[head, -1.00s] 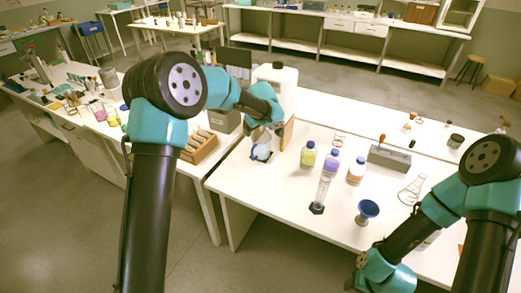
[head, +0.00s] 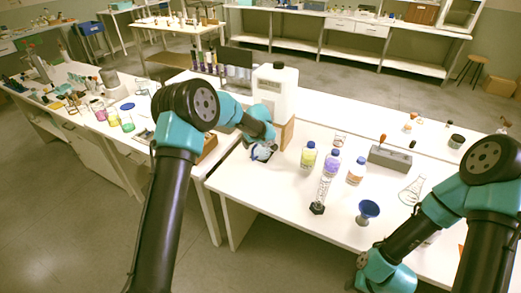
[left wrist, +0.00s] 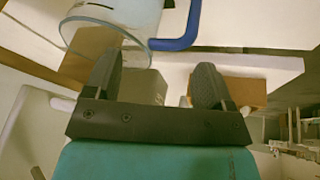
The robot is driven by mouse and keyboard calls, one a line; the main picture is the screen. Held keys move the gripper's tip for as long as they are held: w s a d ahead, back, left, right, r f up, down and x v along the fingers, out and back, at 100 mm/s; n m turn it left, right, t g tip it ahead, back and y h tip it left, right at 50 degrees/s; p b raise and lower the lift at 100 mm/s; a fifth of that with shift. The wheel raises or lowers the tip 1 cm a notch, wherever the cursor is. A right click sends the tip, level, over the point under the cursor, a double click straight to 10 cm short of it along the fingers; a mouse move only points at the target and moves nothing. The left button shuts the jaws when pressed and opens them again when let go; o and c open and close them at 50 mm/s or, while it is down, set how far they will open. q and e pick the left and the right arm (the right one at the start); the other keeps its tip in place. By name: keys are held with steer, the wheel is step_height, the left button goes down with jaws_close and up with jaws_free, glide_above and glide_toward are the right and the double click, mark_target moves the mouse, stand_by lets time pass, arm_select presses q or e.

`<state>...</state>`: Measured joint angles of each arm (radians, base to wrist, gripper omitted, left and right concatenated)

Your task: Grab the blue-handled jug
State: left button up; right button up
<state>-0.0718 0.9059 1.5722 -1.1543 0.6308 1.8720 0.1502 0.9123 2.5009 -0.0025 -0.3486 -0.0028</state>
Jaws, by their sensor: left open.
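The clear jug (left wrist: 118,18) with its blue handle (left wrist: 185,28) shows at the top of the left wrist view, ahead of the fingertips. In the head view the jug (head: 263,152) stands near the left edge of the central white table, partly covered by my left wrist. My left gripper (left wrist: 156,74) is open with nothing between its fingers. The handle is just beyond the fingers, and the jug body lies toward the left finger. Whether the fingers touch the jug is unclear. My right arm is at the lower right of the head view, and its gripper fingers do not show.
A large white canister (head: 275,85) stands behind the jug. Yellow (head: 308,157), purple (head: 331,167) and orange (head: 356,172) bottles stand to its right. A graduated cylinder (head: 321,193) and blue funnel (head: 367,210) are nearer the front. The front left table area is bare.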

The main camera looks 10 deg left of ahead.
mark_target(259, 149)
arm_select(q)
steer(key=shift+f, duration=0.1)
steer(key=shift+x, duration=2.5)
steer(key=shift+w+d, duration=0.1)
steer(key=shift+c, duration=0.3)
jaws_close()
